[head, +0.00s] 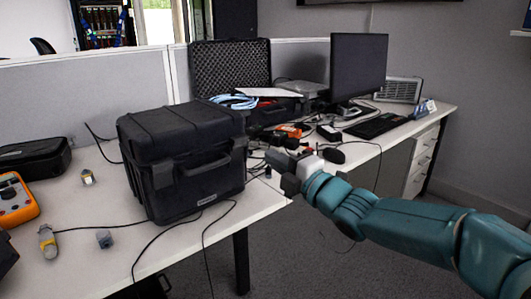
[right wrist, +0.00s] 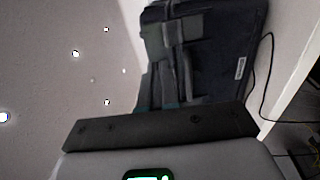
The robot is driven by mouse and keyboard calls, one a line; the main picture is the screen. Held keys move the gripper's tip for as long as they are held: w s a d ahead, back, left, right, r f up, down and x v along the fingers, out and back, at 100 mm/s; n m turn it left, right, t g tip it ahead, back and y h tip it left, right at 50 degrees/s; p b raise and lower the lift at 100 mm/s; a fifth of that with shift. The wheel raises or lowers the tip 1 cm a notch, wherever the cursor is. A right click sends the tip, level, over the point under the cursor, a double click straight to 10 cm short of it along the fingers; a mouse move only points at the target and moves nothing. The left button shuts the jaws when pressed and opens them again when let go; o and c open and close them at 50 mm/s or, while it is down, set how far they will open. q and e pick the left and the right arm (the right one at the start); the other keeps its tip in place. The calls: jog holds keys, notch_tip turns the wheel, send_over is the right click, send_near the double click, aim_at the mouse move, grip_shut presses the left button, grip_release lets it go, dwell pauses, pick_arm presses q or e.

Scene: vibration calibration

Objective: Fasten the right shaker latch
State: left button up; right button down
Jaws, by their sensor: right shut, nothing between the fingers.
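The shaker is a black hard case (head: 185,160) with a lid and a front handle, standing upright on the table. A left latch (head: 163,175) and a right latch (head: 239,145) show dark at its front; I cannot tell whether the right one is fastened. The right wrist view shows the case front (right wrist: 212,70) turned sideways, with a grey latch-like block (right wrist: 166,40); which latch it is, I cannot tell. My right gripper (head: 278,171) is shut and empty, just right of the case, apart from it. Its dark fingers (right wrist: 160,128) cross the lower wrist view. My left gripper is out of view.
An orange multimeter (head: 14,200), a grey connector (head: 47,242) and small blocks lie on the white table (head: 90,205) left of the case. Loose black cables run around its front. Behind stand an open foam-lined case (head: 228,65) and a monitor (head: 357,67).

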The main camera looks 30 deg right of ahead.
jog(key=shift+s+d, duration=0.15)
jog(key=shift+s, duration=0.95)
jog(key=shift+s+d, duration=0.1)
jog(key=shift+s, duration=1)
jog(key=w+a+f+m+g, duration=0.2)
jog(key=f+m, duration=0.1)
jog(key=f, duration=0.5)
jog(key=w+a+f+m+g, duration=0.2)
jog(key=w+f+m, duration=0.15)
jog(key=f, duration=0.45)
jog(key=s+a+f+m+g, duration=0.2)
jog(key=a+f+m+g, duration=0.15)
jog(key=f, duration=0.65)
jog(key=s+a+f+m+g, duration=0.2)
jog(key=a+f+m, duration=0.15)
jog(key=f, duration=0.55)
jog(key=s+a+f+m+g+y, duration=0.1)
jog(key=s+a+f+m+g, duration=0.4)
jog(key=s+f, duration=0.45)
jog(key=s+a+f+m+g+y, duration=0.1)
jog(key=s+a+f+m+g, duration=0.25)
jog(key=s+a+f, duration=0.5)
jog(key=s+r+p, duration=0.3)
jog(key=r+p, duration=2.4)
jog(key=p, duration=0.1)
jog(key=shift+d+n+g+p, duration=0.3)
jog(key=shift+d+n, duration=0.1)
jog(key=shift+d, duration=0.05)
